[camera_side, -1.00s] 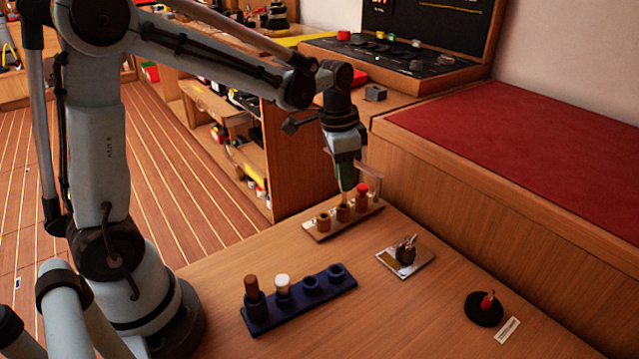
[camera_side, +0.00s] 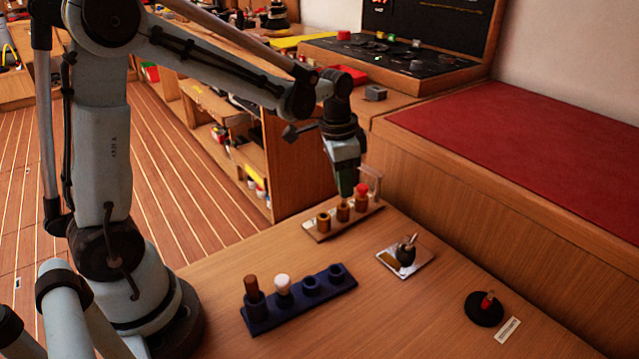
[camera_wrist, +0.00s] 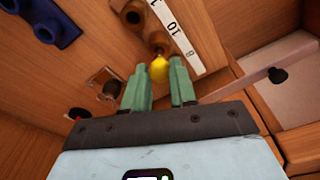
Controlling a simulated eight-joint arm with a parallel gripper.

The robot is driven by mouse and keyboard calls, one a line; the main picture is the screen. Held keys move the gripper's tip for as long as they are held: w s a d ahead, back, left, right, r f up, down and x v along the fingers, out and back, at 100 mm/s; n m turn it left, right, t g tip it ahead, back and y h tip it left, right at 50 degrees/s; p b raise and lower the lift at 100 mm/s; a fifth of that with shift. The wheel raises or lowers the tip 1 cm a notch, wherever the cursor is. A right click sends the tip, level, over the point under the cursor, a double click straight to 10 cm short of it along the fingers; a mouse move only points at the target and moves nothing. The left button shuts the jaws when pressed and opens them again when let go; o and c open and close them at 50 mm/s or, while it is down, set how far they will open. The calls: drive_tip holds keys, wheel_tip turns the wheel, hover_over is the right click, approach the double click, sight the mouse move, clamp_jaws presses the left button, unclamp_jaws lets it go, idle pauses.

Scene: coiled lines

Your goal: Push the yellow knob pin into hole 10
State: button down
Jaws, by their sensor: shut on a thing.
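My gripper (camera_wrist: 158,82) is shut on the yellow knob pin (camera_wrist: 159,69), whose round yellow head shows between the green fingertips in the wrist view. The rack's number strip (camera_wrist: 177,34) reads 10 and 8 in the wrist view. A brown socket (camera_wrist: 159,41) lies just beyond the yellow knob. The pin's lower end is hidden, so I cannot tell whether it is inside a hole. The yellow knob is not distinguishable in the side view.
A blue rack (camera_side: 262,325) holds brown and white pins. A metal plate (camera_side: 387,262) and a black disc (camera_side: 478,313) lie to the right.

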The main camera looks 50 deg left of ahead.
drive_tip(key=shift+f, duration=0.25)
drive_tip(key=shift+f, duration=0.7)
drive_tip(key=shift+f, duration=0.2)
drive_tip(key=c, duration=1.1)
unclamp_jaws()
drive_tip(key=shift+o, duration=0.4)
drive_tip(key=o, duration=0.5)
drive_tip(key=shift+r, duration=2.55)
